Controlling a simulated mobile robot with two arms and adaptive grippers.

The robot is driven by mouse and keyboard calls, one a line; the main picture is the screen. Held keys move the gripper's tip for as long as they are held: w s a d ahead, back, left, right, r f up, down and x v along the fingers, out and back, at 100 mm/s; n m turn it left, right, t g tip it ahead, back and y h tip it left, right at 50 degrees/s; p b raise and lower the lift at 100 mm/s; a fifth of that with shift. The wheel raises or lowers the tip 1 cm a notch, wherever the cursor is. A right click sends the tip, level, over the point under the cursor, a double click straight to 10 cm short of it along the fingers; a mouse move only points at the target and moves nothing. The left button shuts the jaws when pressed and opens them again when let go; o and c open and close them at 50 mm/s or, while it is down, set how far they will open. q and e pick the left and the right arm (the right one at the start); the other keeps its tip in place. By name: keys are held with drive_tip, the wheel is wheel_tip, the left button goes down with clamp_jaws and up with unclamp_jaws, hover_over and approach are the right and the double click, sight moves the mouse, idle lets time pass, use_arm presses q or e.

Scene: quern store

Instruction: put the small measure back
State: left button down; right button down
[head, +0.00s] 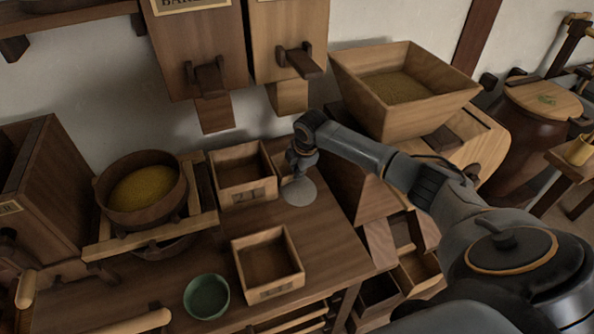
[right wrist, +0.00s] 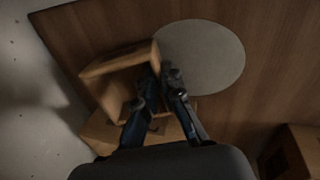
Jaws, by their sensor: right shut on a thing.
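The small measure, a small open wooden box (right wrist: 118,64), shows in the right wrist view, tilted in the picture. My right gripper (right wrist: 161,72) is shut on its wall. In the head view my right gripper (head: 299,166) points down at the back of the bench, and the measure (head: 281,157) is mostly hidden behind it. A pale grey disc (head: 299,192) lies on the bench just in front of the gripper; it also shows in the wrist view (right wrist: 203,58), beside the measure. I cannot tell whether the measure touches the bench. My left gripper is not in view.
A wooden box marked 21 (head: 247,193) stands close left of my right gripper. Another open box (head: 267,290) and a green bowl (head: 206,297) stand nearer. A sieve with yellow grain (head: 139,213) is at left. A grain hopper (head: 400,120) rises behind my right arm.

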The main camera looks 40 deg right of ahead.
drive_tip(key=c, duration=1.5)
unclamp_jaws()
drive_tip(key=shift+f, duration=0.15)
drive_tip(key=shift+f+b, duration=0.15)
drive_tip(key=shift+b, duration=0.25)
drive_tip(key=shift+f+b, duration=0.1)
drive_tip(key=shift+b, duration=0.35)
drive_tip(key=v, duration=0.8)
drive_tip(key=shift+d, duration=0.3)
